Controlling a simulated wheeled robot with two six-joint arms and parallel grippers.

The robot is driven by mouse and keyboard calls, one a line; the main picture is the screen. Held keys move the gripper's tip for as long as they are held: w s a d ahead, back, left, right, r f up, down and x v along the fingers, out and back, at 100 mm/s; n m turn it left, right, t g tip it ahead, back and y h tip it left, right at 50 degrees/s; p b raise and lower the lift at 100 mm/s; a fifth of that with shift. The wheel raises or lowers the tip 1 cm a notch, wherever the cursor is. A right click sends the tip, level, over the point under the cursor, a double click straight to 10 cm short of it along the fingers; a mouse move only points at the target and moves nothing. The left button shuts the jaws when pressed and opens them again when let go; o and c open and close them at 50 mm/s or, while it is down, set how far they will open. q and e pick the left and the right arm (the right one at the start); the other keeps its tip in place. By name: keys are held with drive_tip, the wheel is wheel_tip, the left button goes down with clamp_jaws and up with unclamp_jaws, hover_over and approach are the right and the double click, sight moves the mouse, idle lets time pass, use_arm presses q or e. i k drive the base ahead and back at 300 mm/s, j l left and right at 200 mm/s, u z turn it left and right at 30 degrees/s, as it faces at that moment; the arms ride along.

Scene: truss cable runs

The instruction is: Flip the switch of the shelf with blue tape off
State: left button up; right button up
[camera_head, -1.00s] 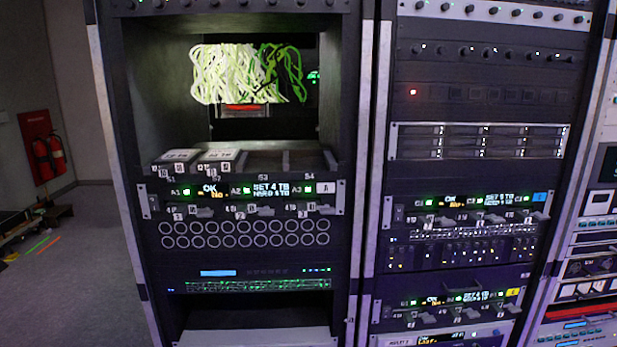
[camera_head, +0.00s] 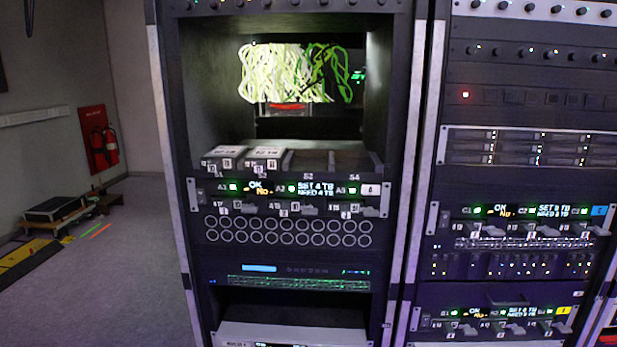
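A shelf panel with a blue tape label (camera_head: 599,211) at its right end sits in the right rack, at the right edge of the head view. The panel (camera_head: 520,212) is marked C, with a small lit display and green lights. Several grey lever switches (camera_head: 532,229) stick out along its lower edge; their exact positions are too small to tell. A similar panel below it bears a yellow label (camera_head: 563,310). A panel in the left rack bears a white label (camera_head: 370,189) with an A. Neither of my grippers is in view.
The left rack has an open bay with pale and green cables (camera_head: 290,73) and two white-topped units (camera_head: 268,152). A red fire extinguisher panel (camera_head: 98,140) hangs on the left wall. A dark low platform (camera_head: 57,207) stands on the floor there. Grey floor (camera_head: 120,275) left of the racks is clear.

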sight(445, 217)
drive_tip(key=i+l+z, duration=0.15)
drive_tip(key=l, duration=0.25)
drive_tip(key=i+l+z, duration=0.2)
drive_tip(key=l, duration=0.2)
drive_tip(key=i+l+z, duration=0.15)
drive_tip(key=l, duration=0.2)
